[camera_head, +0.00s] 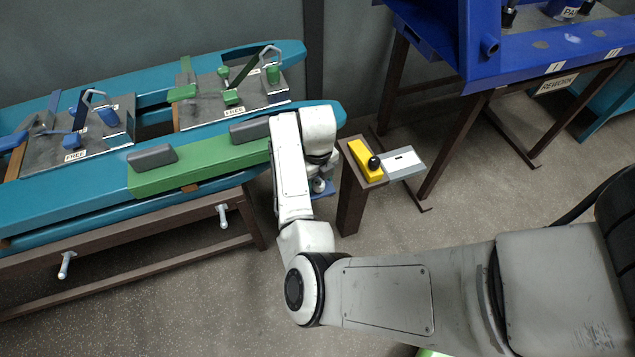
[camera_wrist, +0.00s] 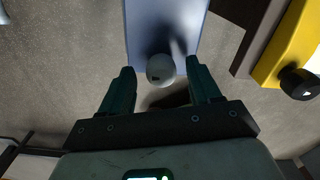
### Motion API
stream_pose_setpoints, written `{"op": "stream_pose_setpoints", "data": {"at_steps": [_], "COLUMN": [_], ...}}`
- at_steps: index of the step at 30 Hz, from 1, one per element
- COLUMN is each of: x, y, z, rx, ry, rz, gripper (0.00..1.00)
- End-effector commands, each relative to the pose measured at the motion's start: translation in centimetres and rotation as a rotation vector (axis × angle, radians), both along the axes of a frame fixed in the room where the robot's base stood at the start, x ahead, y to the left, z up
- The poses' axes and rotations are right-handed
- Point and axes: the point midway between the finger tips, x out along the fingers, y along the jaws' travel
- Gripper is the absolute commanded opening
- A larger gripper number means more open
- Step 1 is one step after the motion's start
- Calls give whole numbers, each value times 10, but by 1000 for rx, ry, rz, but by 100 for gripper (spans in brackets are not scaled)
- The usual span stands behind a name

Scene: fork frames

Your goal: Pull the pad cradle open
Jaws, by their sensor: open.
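A pale blue panel (camera_wrist: 165,25), which I take to be the pad cradle, runs forward from a round white knob (camera_wrist: 160,71) in the wrist view. In the head view a bit of blue (camera_head: 326,191) and a pale knob (camera_head: 319,185) show beneath my wrist. My gripper (camera_wrist: 160,67) is open, with its two dark green fingers to the left and right of the knob. A gap shows on each side of the knob. Whether the knob lies fully at fingertip depth I cannot tell. In the head view my arm hides the fingers and most of the cradle.
A teal bench (camera_head: 60,210) with a green section (camera_head: 205,165) stands left of my arm. A brown post (camera_head: 352,195) with a yellow block (camera_head: 365,160) and black ball stands close on the right. A blue rework station (camera_head: 560,50) is at the upper right. Floor is free in front.

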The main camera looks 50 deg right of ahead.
Motion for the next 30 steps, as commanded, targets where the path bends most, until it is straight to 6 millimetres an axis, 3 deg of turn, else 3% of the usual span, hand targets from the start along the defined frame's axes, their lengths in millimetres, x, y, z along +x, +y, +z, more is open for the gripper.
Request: {"op": "stream_pose_setpoints", "data": {"at_steps": [5,14,30], "x": [0,0,0], "y": [0,0,0], "z": [-14,-16,-16], "rx": [0,0,0], "ry": [0,-1,-1], "rz": [0,0,0], "gripper": [63,63,13]}}
